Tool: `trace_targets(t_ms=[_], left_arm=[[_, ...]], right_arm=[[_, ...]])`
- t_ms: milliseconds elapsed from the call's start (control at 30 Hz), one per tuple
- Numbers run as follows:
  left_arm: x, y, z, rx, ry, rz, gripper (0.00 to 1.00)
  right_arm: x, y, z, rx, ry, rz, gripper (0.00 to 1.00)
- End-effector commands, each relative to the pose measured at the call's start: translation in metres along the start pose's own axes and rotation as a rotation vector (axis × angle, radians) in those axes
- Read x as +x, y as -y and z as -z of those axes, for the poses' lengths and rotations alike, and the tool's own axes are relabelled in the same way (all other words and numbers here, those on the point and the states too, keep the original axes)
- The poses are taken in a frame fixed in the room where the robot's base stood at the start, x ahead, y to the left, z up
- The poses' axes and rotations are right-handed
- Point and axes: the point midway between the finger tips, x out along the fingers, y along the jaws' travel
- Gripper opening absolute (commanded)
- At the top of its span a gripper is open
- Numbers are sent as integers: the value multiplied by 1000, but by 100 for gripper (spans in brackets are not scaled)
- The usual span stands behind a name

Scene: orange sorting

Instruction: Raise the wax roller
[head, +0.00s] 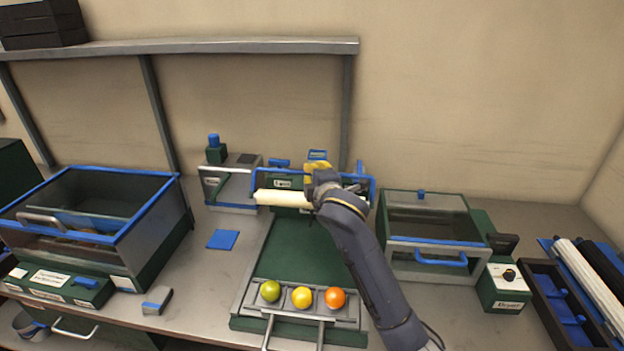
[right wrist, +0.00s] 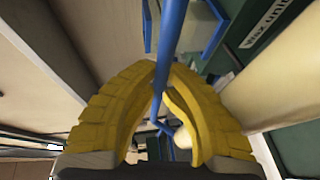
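The wax roller (head: 284,197) is a cream cylinder lying level in front of a blue bar frame (head: 254,184), at the far end of a green bed (head: 300,250). My right gripper (head: 317,172) is at the frame, above and behind the roller's right part; my arm hides the roller's right end. In the right wrist view the yellow fingers (right wrist: 168,75) close around a blue bar (right wrist: 172,35), their tips meeting on it. The cream roller (right wrist: 275,98) is beside the right finger, apart from the grip. My left gripper is not in view.
A green, a yellow and an orange fruit (head: 302,297) sit on a grey rack at the bed's near end. A blue-edged bin (head: 150,235) stands left, a grey box with a blue handle (head: 440,262) right. A shelf (head: 200,47) runs above the left side.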

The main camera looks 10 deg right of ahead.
Motion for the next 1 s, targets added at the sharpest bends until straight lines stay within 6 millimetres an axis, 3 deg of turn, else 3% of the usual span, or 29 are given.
trace_targets(t_ms=[400,433,633,1000], left_arm=[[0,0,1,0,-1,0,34],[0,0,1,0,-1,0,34],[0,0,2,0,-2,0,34],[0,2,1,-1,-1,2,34]], right_arm=[[2,-5,-3,2,5,-7,0],[2,-5,-4,2,5,-7,9],[1,-4,-3,1,4,-6,33],[-4,-3,-2,1,2,-4,34]])
